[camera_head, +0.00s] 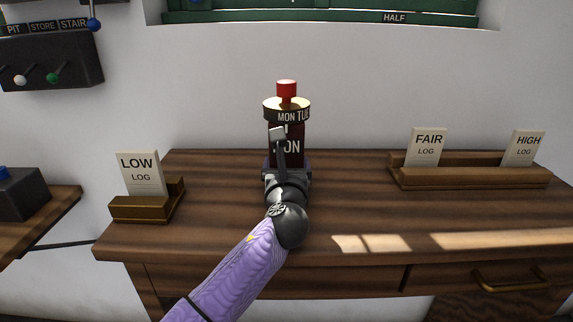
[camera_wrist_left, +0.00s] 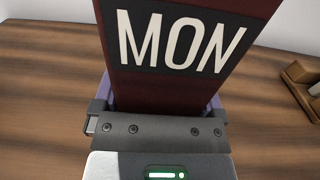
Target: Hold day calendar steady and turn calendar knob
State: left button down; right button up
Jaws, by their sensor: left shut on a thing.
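The day calendar (camera_head: 299,147) stands upright on the wooden desk, a dark red block with a day label. My right gripper is in neither view.
A LOW LOG card holder (camera_head: 155,208) stands left on the desk. A longer wooden holder (camera_head: 470,178) with FAIR and HIGH cards stands right. A dark switch box (camera_head: 50,60) hangs on the left wall. The desk (camera_head: 220,165) is bare around the calendar.

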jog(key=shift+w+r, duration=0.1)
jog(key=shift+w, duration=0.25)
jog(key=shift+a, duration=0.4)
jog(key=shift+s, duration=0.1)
